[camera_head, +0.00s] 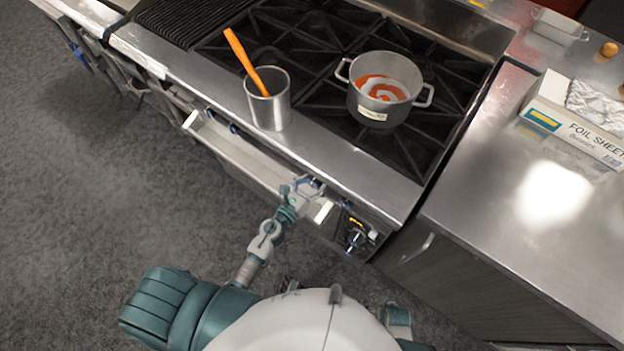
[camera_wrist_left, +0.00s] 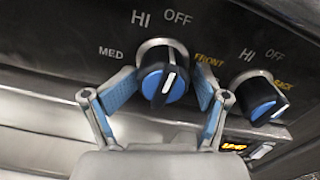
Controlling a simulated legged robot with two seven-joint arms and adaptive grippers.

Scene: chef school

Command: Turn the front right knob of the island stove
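The island stove (camera_head: 375,175) has its front panel facing me. In the left wrist view, a blue and black knob (camera_wrist_left: 163,80) marked FRONT sits in the middle, its white line pointing up, roughly toward OFF. My left gripper (camera_wrist_left: 163,92) is open, with one blue-padded finger on each side of this knob and a visible gap on both sides. In the head view my left gripper (camera_head: 307,188) is at the right part of the stove front and largely hides the knob. My right gripper is not in view.
A second blue knob (camera_wrist_left: 262,98), marked BACK, is close to the right finger. A pot (camera_head: 385,95) with orange and white contents and a metal cup (camera_head: 269,108) with an orange utensil stand on the stove. A handle rail (camera_head: 245,160) runs along the front. A counter (camera_head: 500,220) stands right.

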